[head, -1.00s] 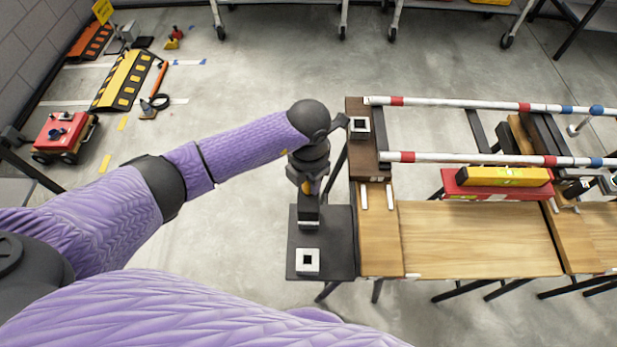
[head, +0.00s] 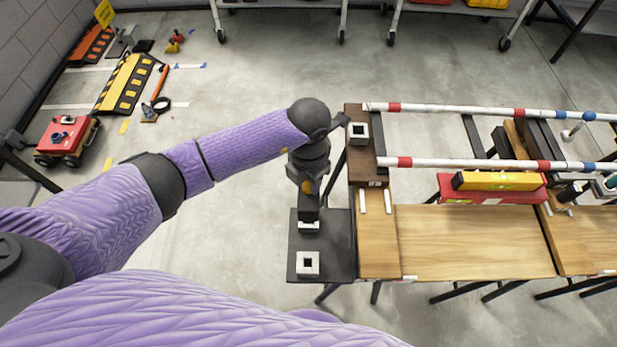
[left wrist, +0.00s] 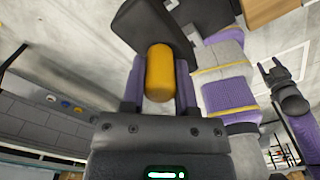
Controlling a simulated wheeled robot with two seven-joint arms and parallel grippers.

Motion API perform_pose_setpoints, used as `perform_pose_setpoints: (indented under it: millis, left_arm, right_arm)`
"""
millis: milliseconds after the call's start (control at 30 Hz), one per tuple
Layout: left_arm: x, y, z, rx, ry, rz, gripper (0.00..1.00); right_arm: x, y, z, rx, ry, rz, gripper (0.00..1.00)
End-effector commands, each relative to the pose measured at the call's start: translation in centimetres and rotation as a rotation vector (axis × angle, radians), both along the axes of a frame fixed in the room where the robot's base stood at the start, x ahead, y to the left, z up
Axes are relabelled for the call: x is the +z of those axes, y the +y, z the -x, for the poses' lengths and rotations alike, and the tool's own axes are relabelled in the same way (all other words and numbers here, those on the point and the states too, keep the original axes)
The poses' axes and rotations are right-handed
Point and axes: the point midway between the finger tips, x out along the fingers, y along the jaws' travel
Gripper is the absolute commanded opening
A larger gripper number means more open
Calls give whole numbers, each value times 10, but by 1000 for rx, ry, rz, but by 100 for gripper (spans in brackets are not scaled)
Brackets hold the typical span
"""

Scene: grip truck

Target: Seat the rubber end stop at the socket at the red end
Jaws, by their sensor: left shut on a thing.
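My left gripper (head: 308,187) points down over the black side shelf (head: 323,250). It is shut on the rubber end stop, a dark block (head: 308,207) with a yellow grip; the yellow grip (left wrist: 159,72) shows between the fingers in the left wrist view. The block is just above a white square socket (head: 309,227), which it partly hides. At the rails' red-banded end, a white square socket (head: 358,131) with a dark opening sits empty on a dark brown block (head: 362,160). My right gripper (left wrist: 273,68) shows small in the left wrist view, its fingers apart.
Another white square socket (head: 307,263) is empty at the shelf's front. Two white rails (head: 450,163) with red and blue bands run rightward from the brown block. A yellow level (head: 500,181) lies on a red box (head: 450,190). The wooden bench top (head: 470,240) is mostly clear.

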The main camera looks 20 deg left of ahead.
Motion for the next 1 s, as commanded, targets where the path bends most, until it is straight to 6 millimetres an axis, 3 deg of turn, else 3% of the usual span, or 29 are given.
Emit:
perform_pose_setpoints:
  millis: [533,867,1000]
  left_arm:
    - [50,0,0,0,-1,0,2]
    - [50,0,0,-10,-1,0,2]
    - [64,2,-4,-206,-10,6,2]
  right_arm:
    - [42,-5,-2,-4,-3,12,59]
    - [42,-3,-2,-3,-2,9,59]
    - [40,-2,-2,-2,-2,8,59]
